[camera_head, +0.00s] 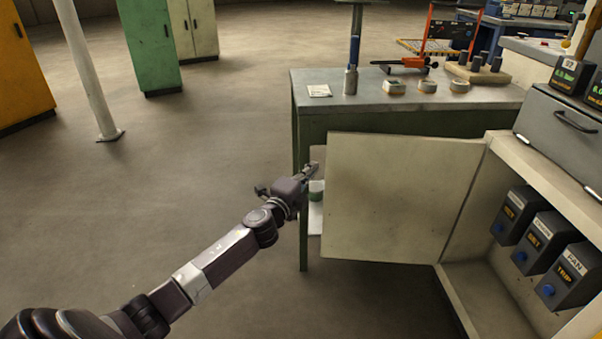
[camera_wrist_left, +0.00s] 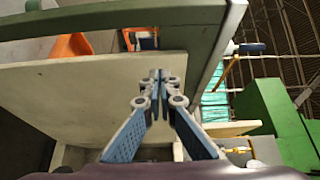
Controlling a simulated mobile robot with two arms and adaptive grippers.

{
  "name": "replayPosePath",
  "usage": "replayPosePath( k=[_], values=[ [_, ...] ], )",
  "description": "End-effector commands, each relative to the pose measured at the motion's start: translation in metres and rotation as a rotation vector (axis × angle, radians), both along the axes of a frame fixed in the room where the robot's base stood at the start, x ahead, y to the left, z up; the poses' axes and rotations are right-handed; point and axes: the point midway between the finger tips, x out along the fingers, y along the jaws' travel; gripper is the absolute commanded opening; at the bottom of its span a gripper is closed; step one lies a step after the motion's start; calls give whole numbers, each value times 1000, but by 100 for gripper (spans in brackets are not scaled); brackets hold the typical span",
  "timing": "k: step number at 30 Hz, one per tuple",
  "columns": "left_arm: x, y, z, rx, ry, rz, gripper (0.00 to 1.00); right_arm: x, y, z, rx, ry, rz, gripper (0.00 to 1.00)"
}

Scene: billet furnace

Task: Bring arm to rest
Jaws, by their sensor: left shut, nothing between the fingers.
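My left arm reaches in from the lower left in the head view. My left gripper (camera_head: 312,170) is at the free left edge of an open cabinet door (camera_head: 400,195), in front of the workbench's left end. It also shows in the left wrist view (camera_wrist_left: 159,75), with its fingertips together and nothing between them. The pale door panel (camera_wrist_left: 80,100) lies just beyond the fingers in that view. I cannot tell whether the fingers touch the door. My right gripper is not in view.
The cabinet (camera_head: 500,300) stands open at right, with several dark switch boxes (camera_head: 540,240) inside. A white post (camera_head: 88,75) stands at far left. The floor at left is clear.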

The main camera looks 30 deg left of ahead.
Motion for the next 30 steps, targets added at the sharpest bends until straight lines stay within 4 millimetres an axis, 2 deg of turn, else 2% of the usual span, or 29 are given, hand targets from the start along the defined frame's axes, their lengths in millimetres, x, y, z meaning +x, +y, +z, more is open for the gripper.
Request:
replayPosePath(
  k=[1,6,16,20,23,26,27,30],
  values=[
    [-9,3,-1,2,3,0,0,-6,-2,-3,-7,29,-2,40],
    [-28,10,-1,0,2,1,0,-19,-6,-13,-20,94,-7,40],
    [-37,13,0,-1,0,0,0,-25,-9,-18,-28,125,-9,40],
    [-47,0,-12,-77,16,14,0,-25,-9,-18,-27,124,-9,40],
    [-74,-26,-36,-251,62,56,0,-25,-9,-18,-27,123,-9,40],
    [-120,-62,-72,-513,157,133,0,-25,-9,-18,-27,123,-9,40],
    [-142,-77,-86,-624,206,169,0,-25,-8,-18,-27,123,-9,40],
    [-190,-108,-111,-838,320,249,0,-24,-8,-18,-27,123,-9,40]
  ],
)
